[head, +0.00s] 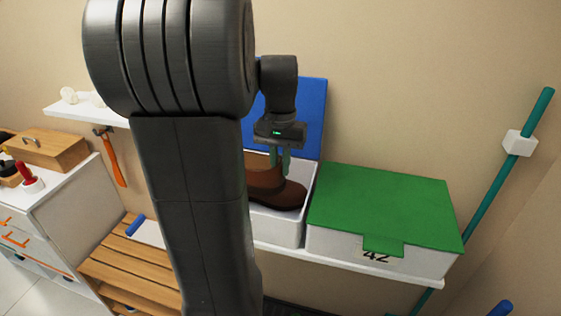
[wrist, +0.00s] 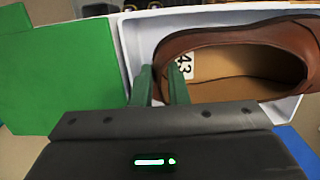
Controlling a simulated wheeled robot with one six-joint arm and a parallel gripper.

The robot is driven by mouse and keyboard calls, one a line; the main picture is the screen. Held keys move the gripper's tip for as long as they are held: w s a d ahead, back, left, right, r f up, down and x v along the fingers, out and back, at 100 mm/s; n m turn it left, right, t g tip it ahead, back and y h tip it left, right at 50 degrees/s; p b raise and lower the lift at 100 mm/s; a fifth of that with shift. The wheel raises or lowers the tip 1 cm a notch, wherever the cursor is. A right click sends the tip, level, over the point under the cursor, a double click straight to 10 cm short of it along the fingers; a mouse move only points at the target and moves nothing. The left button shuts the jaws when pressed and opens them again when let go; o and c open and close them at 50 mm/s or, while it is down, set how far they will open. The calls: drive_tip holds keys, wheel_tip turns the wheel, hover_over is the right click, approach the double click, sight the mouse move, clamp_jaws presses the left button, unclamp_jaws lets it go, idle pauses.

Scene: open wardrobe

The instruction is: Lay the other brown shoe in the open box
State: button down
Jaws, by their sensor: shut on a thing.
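A brown shoe (head: 276,186) is in the open white box (head: 278,229) with the raised blue lid (head: 300,104). In the wrist view the shoe (wrist: 235,35) is upright, with its opening facing the camera and a "43" label (wrist: 183,66) inside. My gripper (head: 281,163) is shut on the shoe's edge. In the wrist view my gripper (wrist: 160,78) has one green finger inside the shoe and one outside it. The box wall (wrist: 128,45) is close beside the outer finger.
A closed white box with a green lid (head: 385,208), marked 42, stands right beside the open box on the shelf (head: 350,272). A slatted wooden bench (head: 125,265), an orange hanger tool (head: 112,160) and a white drawer unit (head: 60,205) are at left. A teal pole (head: 487,210) leans at right.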

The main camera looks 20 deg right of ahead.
drive_tip(key=shift+w+f+b, duration=0.1)
drive_tip(key=shift+f+b, duration=4.2)
drive_tip(key=shift+f, duration=3.05)
drive_tip(key=c, duration=0.9)
unclamp_jaws()
wheel_tip(320, 180, up, 14)
drive_tip(key=p, duration=1.2)
drive_tip(key=shift+f, duration=0.1)
